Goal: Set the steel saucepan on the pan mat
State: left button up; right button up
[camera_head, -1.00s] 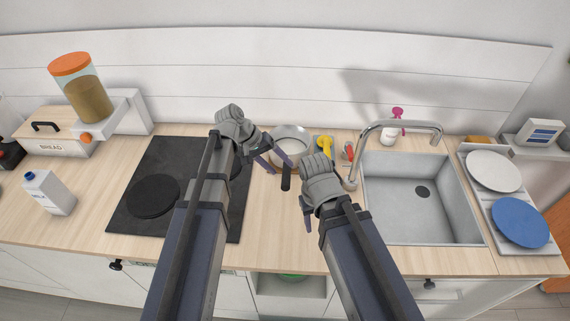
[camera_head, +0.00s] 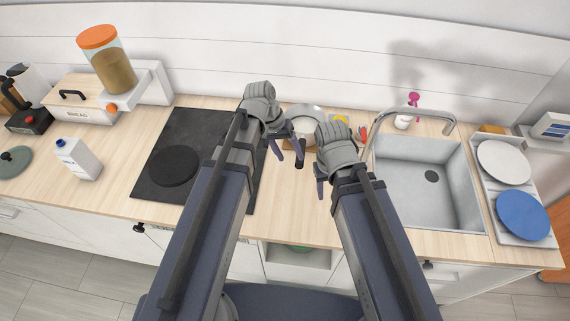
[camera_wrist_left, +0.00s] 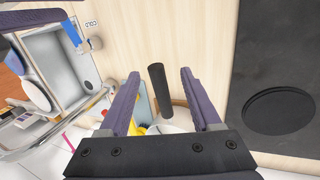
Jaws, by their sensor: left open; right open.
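The steel saucepan (camera_head: 306,110) stands on the counter behind my grippers, its black handle (camera_head: 300,161) pointing toward me. My left gripper (camera_head: 288,154) is open at the handle. In the left wrist view the handle (camera_wrist_left: 157,88) shows between the two spread fingers of my left gripper (camera_wrist_left: 160,73), with gaps on both sides; the pan body is mostly hidden by the gripper. My right gripper (camera_head: 320,187) is open and empty, to the right of the handle. I cannot pick out the pan mat for certain; a grey-green round piece (camera_head: 14,163) with a dark knob lies at the far left.
A black hob (camera_head: 150,188) lies left of the saucepan. A sink (camera_head: 400,206) with a tall tap (camera_head: 412,112) is to the right. A yellow item (camera_head: 341,119) is close beside the pan. A milk carton (camera_head: 78,160) stands left; bare counter lies in front.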

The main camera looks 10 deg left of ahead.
pick_arm(q)
jog(key=s+f+m+y, duration=0.1)
jog(key=s+m+y, duration=0.2)
jog(key=s, duration=0.7)
jog(key=shift+s+d+y, duration=0.25)
jog(key=shift+d+y, duration=0.1)
jog(key=shift+y, duration=0.85)
notch_tip(320, 180, down, 7)
jog(key=b, duration=0.6)
jog(key=shift+b, duration=0.4)
pick_arm(e)
notch_tip(320, 180, down, 7)
jog(key=shift+r, duration=0.1)
pick_arm(q)
jog(key=shift+r, duration=0.25)
pick_arm(e)
jog(key=shift+r, duration=0.2)
